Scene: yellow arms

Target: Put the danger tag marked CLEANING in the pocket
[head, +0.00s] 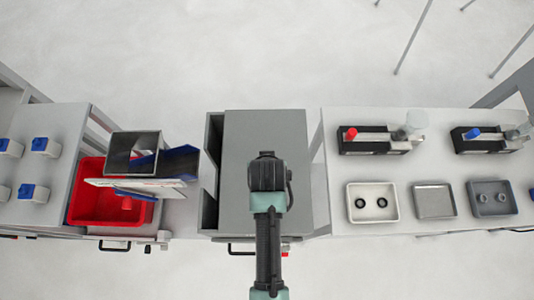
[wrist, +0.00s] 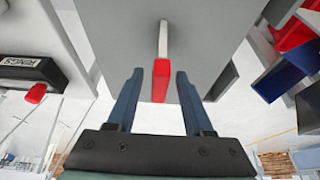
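My gripper (wrist: 160,72) is open, its two blue fingers spread, in the wrist view. A red-ended piece with a pale grey bar (wrist: 163,40) shows between the fingers, with a gap on each side. I cannot tell whether it is a tag or a handle, or how deep it lies. In the head view my wrist covers the fingers, above the grey cabinet (head: 240,130). No tag marked CLEANING can be read. A narrow open slot (head: 212,170) runs along the cabinet's left side; I cannot tell whether it is the pocket.
A red bin (head: 85,205) stands left, with a grey open box (head: 132,152) and a white panel (head: 150,186) over it. The right table (head: 333,185) carries black devices (head: 372,145) and small trays (head: 372,187). One device reads RINGS in the wrist view.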

